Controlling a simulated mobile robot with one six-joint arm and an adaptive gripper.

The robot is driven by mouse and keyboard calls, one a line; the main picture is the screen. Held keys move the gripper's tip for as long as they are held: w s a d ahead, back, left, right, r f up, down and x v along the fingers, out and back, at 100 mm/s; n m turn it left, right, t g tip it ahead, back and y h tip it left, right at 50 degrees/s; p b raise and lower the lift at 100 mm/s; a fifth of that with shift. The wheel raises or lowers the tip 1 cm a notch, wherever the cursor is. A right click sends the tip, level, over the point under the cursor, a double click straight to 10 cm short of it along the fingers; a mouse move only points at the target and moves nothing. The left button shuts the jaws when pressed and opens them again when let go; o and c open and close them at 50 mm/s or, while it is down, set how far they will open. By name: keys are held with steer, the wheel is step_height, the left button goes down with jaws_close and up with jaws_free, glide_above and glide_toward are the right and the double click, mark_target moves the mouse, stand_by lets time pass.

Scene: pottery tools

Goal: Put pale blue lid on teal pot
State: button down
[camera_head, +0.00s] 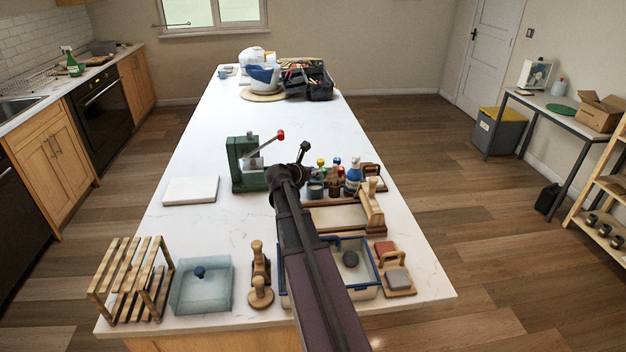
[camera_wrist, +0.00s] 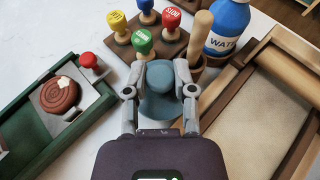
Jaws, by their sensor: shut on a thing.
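My gripper (camera_wrist: 160,72) is closed around a pale grey-blue rounded piece, which I take to be the pale blue lid (camera_wrist: 160,78). A wider blue-teal rounded body (camera_wrist: 160,108) shows just below it, likely the teal pot. I cannot tell whether lid and pot touch. In the head view my gripper (camera_head: 297,172) reaches the middle of the counter, and a small greenish-teal pot (camera_head: 315,189) stands just right of it. The lid is hidden there behind my gripper.
Stamps with coloured heads (camera_wrist: 144,40) stand close behind the held piece. A blue water bottle (camera_wrist: 229,26) and a wooden tool stand to the right. A green press (camera_head: 247,170) is at left, and a wooden tray (camera_head: 337,217) is in front.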

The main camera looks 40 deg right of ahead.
mark_target(314, 177)
steer(key=shift+w+d, duration=0.4)
steer(key=shift+w, duration=0.05)
steer(key=shift+d+f+b, duration=0.1)
steer(key=shift+f+b, duration=0.25)
step_height(314, 177, down, 3)
steer(key=b, duration=0.3)
steer(key=shift+c, duration=2.2)
jaws_free()
steer(key=shift+r, duration=0.1)
